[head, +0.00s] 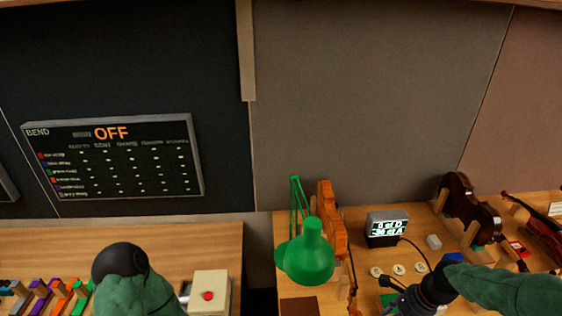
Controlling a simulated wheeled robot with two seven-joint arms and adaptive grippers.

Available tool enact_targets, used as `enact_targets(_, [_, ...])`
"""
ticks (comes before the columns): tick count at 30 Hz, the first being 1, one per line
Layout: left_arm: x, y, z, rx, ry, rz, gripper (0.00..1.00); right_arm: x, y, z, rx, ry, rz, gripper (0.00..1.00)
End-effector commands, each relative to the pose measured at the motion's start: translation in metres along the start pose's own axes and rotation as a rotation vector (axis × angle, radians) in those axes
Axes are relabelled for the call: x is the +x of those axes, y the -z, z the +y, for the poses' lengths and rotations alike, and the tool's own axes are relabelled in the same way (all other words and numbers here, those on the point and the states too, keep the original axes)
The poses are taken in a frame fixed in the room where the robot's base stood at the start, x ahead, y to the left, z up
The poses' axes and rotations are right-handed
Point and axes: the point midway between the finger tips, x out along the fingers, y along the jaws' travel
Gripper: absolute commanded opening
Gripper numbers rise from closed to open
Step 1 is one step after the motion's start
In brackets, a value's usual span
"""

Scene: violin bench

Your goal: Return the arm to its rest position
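My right arm comes in from the right in a green sleeve, and its black gripper (394,296) hangs over the front of the right-hand bench. It is small and partly cut by the bottom edge, so I cannot tell whether its fingers are open or shut, or whether they hold anything. My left arm shows at the bottom left as a green sleeve with a dark rounded joint; its gripper is not in view.
A green lamp (306,256), an orange violin body (331,222), a small display (386,228) and a dark violin body (467,212) stand on the right bench. The left bench holds a red-button box (209,292) and coloured blocks (40,296). A board reading OFF (115,157) is behind.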

Motion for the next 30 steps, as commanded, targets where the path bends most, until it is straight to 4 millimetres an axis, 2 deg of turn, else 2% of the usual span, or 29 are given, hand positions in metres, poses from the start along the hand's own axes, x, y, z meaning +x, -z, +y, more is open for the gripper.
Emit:
enact_targets(11, [0.027,0.002,-0.009,0.000,0.000,0.001,0.40,0.073,0.004,-0.001,-0.168,-0.010,0.009,0.47])
enact_targets(17, [0.048,0.003,-0.017,0.000,0.000,0.001,0.40,0.134,0.006,0.003,-0.319,-0.017,0.016,0.47])
enact_targets(23, [0.083,0.004,-0.030,0.000,0.000,0.002,0.40,0.230,0.005,0.018,-0.571,-0.028,0.024,0.47])
enact_targets(30, [0.126,0.006,-0.045,0.000,0.000,0.001,0.40,0.341,0.001,0.053,-0.913,-0.038,0.031,0.47])
